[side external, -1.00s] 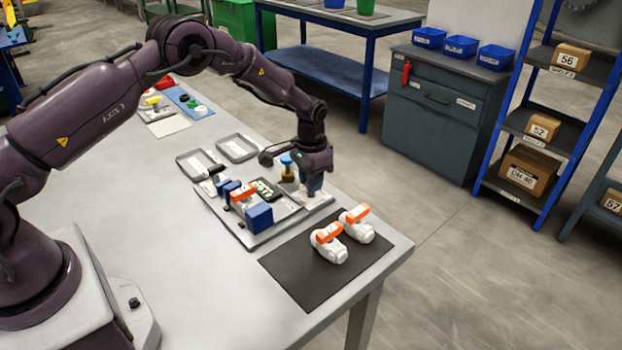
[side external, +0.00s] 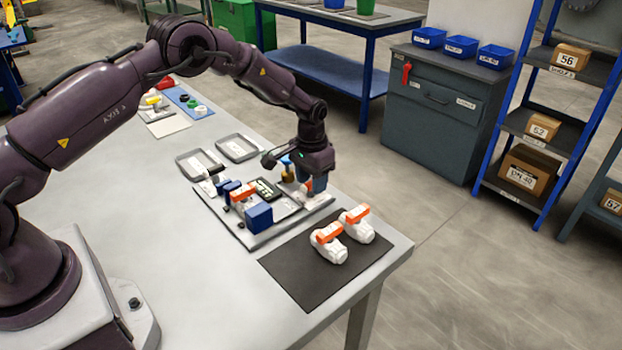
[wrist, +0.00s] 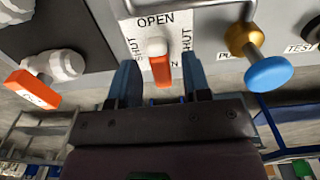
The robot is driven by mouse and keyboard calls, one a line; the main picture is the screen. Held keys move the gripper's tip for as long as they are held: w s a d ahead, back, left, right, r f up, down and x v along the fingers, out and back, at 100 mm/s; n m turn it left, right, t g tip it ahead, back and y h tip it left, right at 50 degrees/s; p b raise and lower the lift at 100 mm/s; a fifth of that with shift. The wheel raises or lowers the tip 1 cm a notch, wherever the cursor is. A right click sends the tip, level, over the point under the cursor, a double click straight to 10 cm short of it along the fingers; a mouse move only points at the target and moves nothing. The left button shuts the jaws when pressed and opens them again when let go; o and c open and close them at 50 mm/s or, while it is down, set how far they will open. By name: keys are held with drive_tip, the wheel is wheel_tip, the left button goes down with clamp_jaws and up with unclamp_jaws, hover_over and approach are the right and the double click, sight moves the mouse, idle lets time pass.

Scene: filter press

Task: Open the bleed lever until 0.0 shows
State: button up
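The bleed lever (wrist: 160,70) is an orange bar on a white hub, over a white label plate (wrist: 150,22). The plate reads OPEN at the top of the wrist picture and SHUT at both sides. The lever points toward the bottom of that picture, away from OPEN. My gripper (wrist: 160,80) is open, with one blue finger on each side of the lever and visible gaps to it. In the side view my gripper (side external: 309,184) is low over the far end of the panel tray. A dark panel piece (side external: 265,189) has pale markings too small to read.
A blue knob on a brass stem (wrist: 268,73) stands right of my fingers in the wrist view. A white valve with an orange handle (wrist: 32,88) is at left. The table's left front is clear.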

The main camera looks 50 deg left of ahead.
sight(303, 187)
wheel_tip(303, 187, up, 13)
idle(0.7)
drive_tip(key=shift+f, duration=0.1)
drive_tip(key=s+d+r+t, duration=0.1)
drive_tip(key=s+r+t, duration=0.1)
drive_tip(key=s+r, duration=0.4)
drive_tip(key=s+d+r+t, duration=0.1)
drive_tip(key=s+r, duration=0.5)
drive_tip(key=s, duration=0.9)
drive_tip(key=s+d+r+t, duration=0.2)
drive_tip(key=s+r, duration=0.4)
drive_tip(key=s, duration=0.5)
drive_tip(key=shift+s+d+r+t, duration=0.15)
drive_tip(key=shift+s+d+t, duration=0.05)
drive_tip(key=shift+s+t, duration=0.15)
drive_tip(key=shift+o, duration=0.2)
idle(0.4)
